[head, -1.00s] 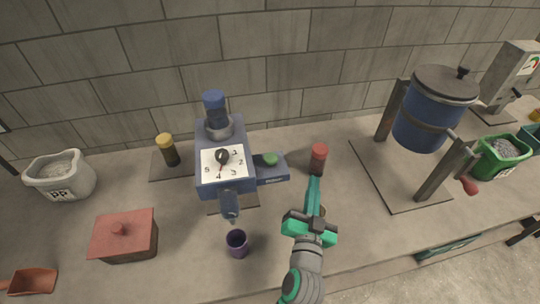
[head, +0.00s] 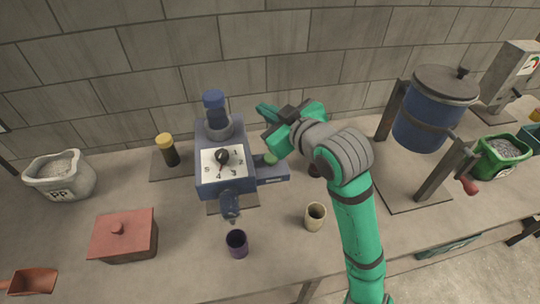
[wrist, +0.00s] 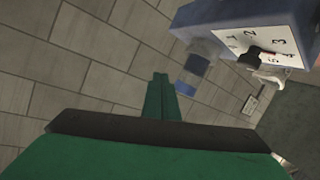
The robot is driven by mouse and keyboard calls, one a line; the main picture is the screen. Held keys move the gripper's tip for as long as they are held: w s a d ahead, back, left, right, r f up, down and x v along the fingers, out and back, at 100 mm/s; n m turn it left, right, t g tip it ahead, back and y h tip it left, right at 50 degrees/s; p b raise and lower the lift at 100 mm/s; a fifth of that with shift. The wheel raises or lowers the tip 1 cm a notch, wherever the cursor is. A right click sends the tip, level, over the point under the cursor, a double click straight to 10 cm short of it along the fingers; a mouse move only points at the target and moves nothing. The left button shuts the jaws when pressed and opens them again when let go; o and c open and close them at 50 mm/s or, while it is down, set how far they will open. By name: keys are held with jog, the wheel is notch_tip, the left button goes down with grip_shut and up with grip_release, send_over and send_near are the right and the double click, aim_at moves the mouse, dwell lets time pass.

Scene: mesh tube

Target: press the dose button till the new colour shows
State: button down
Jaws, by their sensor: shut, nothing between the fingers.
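The blue dosing machine (head: 207,183) stands left of centre with a white numbered dial (head: 208,170) and dark pointer. The dial also shows in the wrist view (wrist: 285,40). The green dose button (head: 271,159) sits on the machine's blue side box (head: 272,178); my gripper partly crowds its right side in the head view. A purple cup (head: 237,244) stands below the spout (head: 230,205). My gripper (head: 261,110) is shut and empty, raised behind and above the button, apart from the machine. Its fingertips also show in the wrist view (wrist: 160,78). No new colour is visible.
A beige cup (head: 315,217) stands right of the purple one. A blue drum (head: 433,120) on a stand is right of my arm. The wall is behind.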

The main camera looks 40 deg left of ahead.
aim_at(273, 160)
jog(key=shift+s+d+n+g+h, duration=0.15)
jog(key=shift+s+d+n+h, duration=0.15)
jog(key=shift+d+n+h, duration=0.5)
jog(key=shift+s+d+n+g+h, duration=0.25)
jog(key=shift+d+n+h, duration=0.15)
jog(key=shift+h, duration=0.65)
jog(key=shift+s+d+n+g+h, duration=0.1)
jog(key=shift+s+d+n+h, duration=0.2)
jog(key=shift+d+n+h, duration=0.5)
jog(key=shift+a, duration=0.3)
jog(key=shift+f, duration=4.4)
jog(key=shift+f, duration=0.1)
jog(key=shift+f, duration=0.35)
